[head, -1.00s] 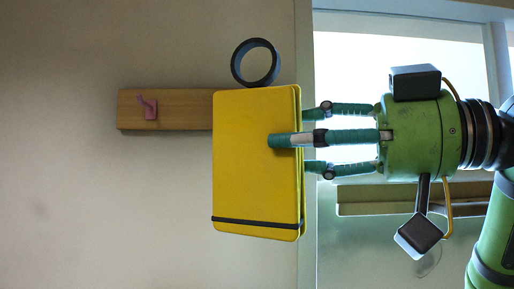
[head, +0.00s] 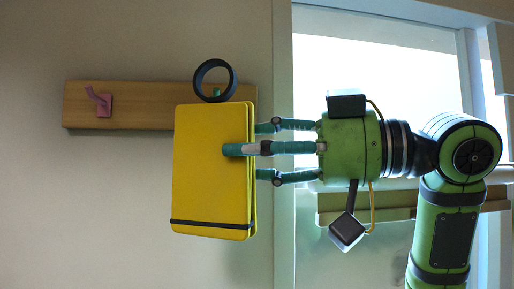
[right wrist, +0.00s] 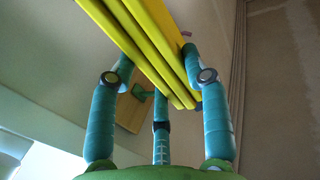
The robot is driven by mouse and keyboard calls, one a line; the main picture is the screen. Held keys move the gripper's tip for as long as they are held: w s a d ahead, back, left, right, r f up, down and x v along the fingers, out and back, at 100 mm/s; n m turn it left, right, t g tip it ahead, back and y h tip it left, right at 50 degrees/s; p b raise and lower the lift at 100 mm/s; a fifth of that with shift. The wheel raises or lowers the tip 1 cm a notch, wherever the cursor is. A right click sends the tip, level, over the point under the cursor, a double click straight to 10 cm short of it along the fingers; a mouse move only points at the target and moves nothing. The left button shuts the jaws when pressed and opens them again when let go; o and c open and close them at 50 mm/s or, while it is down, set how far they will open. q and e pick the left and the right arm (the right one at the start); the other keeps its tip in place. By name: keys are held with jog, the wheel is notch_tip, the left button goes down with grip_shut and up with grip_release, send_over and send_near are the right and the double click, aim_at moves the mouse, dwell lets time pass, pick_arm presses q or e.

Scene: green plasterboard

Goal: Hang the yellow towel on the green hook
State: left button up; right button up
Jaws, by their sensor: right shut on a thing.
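The yellow towel (head: 208,165) is a flat folded slab with a dark band near its bottom and a dark ring (head: 232,80) at its top. My right gripper (head: 245,150) is shut on its right edge and holds it upright in front of the wooden board. In the right wrist view, the fingers (right wrist: 160,85) grip the towel (right wrist: 150,40). The green hook (head: 217,92) shows through the ring's lower opening. I cannot tell whether the ring is around it or only in front. The hook also shows in the right wrist view (right wrist: 143,92). My left gripper is out of view.
The wooden board (head: 150,105) is on the wall and carries a pink hook (head: 103,103) at its left. A window (head: 360,60) is behind my right arm, with a ledge (head: 395,205) below it.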

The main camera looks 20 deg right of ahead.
jog(key=shift+s+r, duration=0.15)
jog(key=shift+s, duration=0.05)
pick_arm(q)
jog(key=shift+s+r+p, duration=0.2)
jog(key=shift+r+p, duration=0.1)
pick_arm(e)
jog(key=shift+w+d, duration=0.35)
jog(key=shift+w, duration=0.55)
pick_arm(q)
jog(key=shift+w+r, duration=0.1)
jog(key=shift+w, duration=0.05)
pick_arm(e)
jog(key=shift+w+d, duration=0.1)
jog(key=shift+w, duration=0.35)
jog(key=shift+w+d+p, duration=0.25)
jog(key=shift+w+p, duration=0.15)
jog(key=shift+w, duration=0.5)
jog(key=shift+w+d+p, duration=0.3)
jog(key=shift+w+p, duration=0.1)
jog(key=shift+w, duration=0.55)
jog(key=shift+w+d+p, duration=0.25)
jog(key=shift+w+p, duration=0.15)
jog(key=shift+w, duration=0.5)
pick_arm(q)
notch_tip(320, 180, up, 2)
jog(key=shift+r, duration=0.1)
pick_arm(e)
jog(key=shift+f, duration=0.2)
